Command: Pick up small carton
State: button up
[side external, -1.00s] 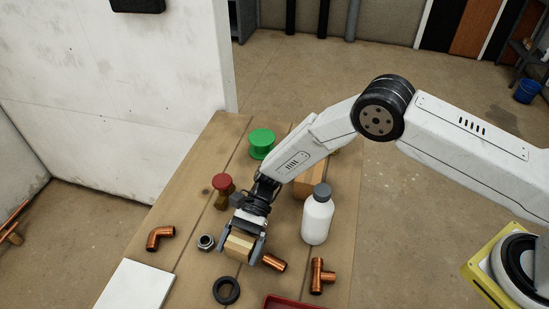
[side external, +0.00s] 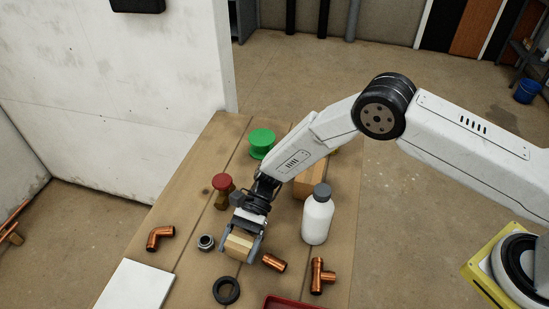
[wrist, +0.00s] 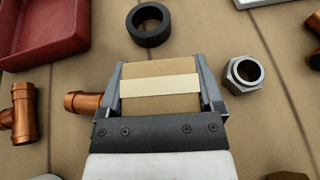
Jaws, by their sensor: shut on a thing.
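The small carton is a brown box with a pale tape strip. In the side view the carton (side external: 239,243) is between the fingers of my gripper (side external: 240,247), low over the wooden table. In the wrist view the carton (wrist: 160,88) fills the space between the two fingers of my gripper (wrist: 160,92), one finger against each side. My gripper is shut on it. I cannot tell whether its underside touches the table.
Close around are a copper coupling (side external: 274,263), a hex nut (side external: 206,242), a black ring (side external: 226,290) and a white bottle (side external: 318,215). A copper tee (side external: 321,276), copper elbow (side external: 160,238), red-topped valve (side external: 223,188), green spool (side external: 262,143) and red tray (side external: 290,302) stand further out.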

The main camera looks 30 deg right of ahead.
aim_at(238, 244)
jog(key=shift+r, duration=4.85)
jog(key=shift+r, duration=0.15)
